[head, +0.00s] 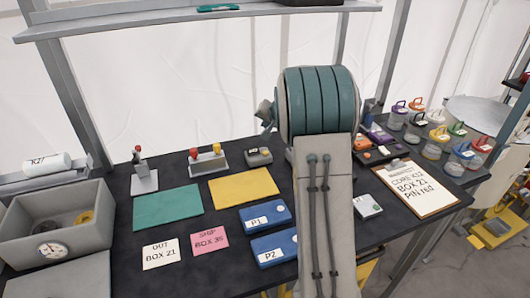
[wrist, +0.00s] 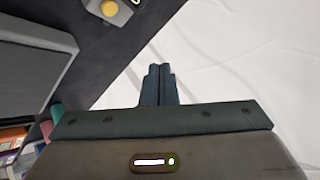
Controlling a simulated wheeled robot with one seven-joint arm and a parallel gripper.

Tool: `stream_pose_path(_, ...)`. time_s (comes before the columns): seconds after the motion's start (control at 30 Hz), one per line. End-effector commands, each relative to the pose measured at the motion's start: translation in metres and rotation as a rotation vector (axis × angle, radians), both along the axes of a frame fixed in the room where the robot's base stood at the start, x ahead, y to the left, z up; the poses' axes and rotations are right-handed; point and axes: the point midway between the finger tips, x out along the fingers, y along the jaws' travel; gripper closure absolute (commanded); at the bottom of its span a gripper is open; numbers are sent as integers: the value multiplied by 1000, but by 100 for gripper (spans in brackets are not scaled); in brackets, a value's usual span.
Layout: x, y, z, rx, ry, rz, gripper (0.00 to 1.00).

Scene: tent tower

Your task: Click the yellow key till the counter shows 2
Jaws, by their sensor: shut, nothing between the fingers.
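In the wrist view, the yellow key (wrist: 109,8) sits on a small grey device at the top edge. In the head view my arm hides the fingertips.
Teal (head: 168,207) and yellow (head: 243,187) mats lie on the dark table, with blue boxes P1 (head: 265,215) and P2 (head: 274,249) nearby. A grey bin (head: 60,238) stands at left. A clipboard (head: 414,188) and several lidded jars are at right. A shelf (head: 190,22) hangs above.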

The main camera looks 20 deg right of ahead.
Motion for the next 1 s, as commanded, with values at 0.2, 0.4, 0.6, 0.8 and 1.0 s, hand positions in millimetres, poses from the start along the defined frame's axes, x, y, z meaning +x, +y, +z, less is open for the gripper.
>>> stream_pose_path(0.2, 1, -2, -1, 2, -2, -4, 100)
stream_pose_path(0.4, 1, -1, -2, 1, -1, -3, 100)
stream_pose_path(0.6, 1, -1, -14, 1, -1, -2, 100)
stream_pose_path(0.8, 1, -1, -39, 2, -1, -3, 100)
stream_pose_path(1.0, 1, -1, -70, 2, 1, -3, 100)
